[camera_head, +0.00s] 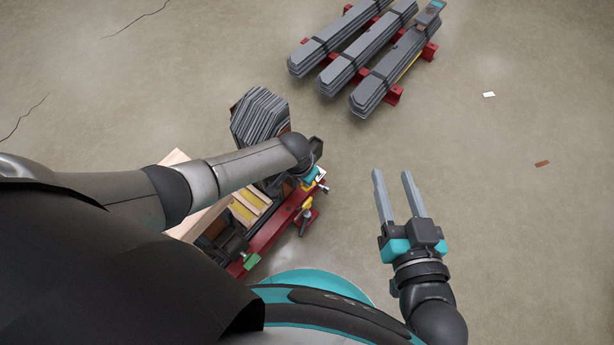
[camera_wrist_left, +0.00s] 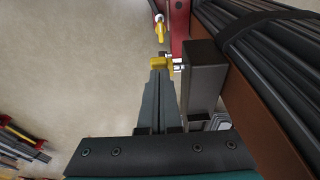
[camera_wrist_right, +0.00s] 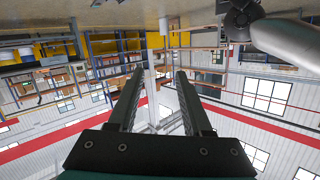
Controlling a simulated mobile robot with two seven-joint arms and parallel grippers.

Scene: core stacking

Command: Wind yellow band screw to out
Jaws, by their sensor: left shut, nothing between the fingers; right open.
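A yellow screw part (camera_wrist_left: 162,63) with a bright metal shank shows in the left wrist view, beside a dark grey upright bar. My left gripper (camera_wrist_left: 160,76) is shut and empty, its fingertips right at the yellow part. I cannot tell whether they touch it. In the head view my left gripper (camera_head: 313,177) is at the red stand, partly hidden by its own arm. A second yellow handle (camera_wrist_left: 160,28) sits farther off beside a red beam. My right gripper (camera_head: 392,173) is open and empty over bare floor, and its spread fingers show in the right wrist view (camera_wrist_right: 160,72).
A stack of grey sheets (camera_head: 260,115) stands behind my left arm. Strapped bundles of long grey sheets (camera_head: 345,50) lie on red supports at the top. A red beam (camera_head: 270,232) carries a green part (camera_head: 251,261). The floor to the right is mostly free.

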